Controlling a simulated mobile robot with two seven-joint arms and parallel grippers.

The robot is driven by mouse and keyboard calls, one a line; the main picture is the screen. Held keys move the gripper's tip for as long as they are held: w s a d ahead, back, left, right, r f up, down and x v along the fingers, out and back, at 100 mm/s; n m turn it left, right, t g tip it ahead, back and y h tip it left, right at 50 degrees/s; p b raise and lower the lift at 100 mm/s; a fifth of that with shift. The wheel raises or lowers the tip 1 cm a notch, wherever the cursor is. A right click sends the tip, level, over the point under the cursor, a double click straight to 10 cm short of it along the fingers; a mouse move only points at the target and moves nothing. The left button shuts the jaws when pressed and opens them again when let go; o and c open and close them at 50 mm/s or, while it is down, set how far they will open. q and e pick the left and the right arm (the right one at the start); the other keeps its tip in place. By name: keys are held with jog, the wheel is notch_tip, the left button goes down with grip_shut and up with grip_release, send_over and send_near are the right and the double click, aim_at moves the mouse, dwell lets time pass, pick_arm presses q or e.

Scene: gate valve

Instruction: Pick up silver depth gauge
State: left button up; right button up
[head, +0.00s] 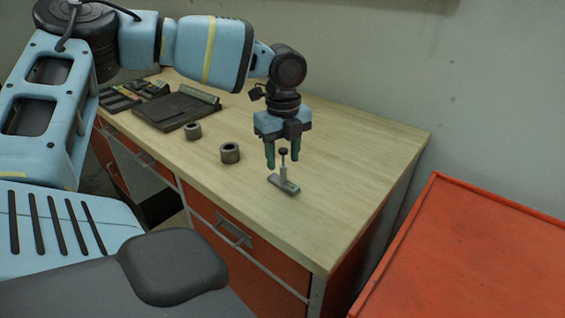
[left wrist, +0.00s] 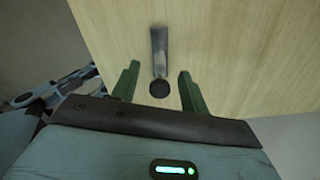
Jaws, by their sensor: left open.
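The silver depth gauge (head: 283,184) stands on the wooden bench top, with a flat base, an upright stem and a dark round knob on top. My left gripper (head: 283,158) is open and points down just above it, with the knob close to its green fingertips. In the left wrist view, the gauge (left wrist: 159,52) lies ahead between the two open fingers (left wrist: 158,85), its dark knob nearest me. The fingers do not appear to touch it. My right gripper is not in view.
A dark tray (head: 178,109) lies farther back. An orange surface (head: 470,255) is at the right. The bench right of the gauge is clear.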

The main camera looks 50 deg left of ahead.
aim_at(283, 166)
pick_arm(q)
jog(key=shift+f, duration=1.7)
grip_shut()
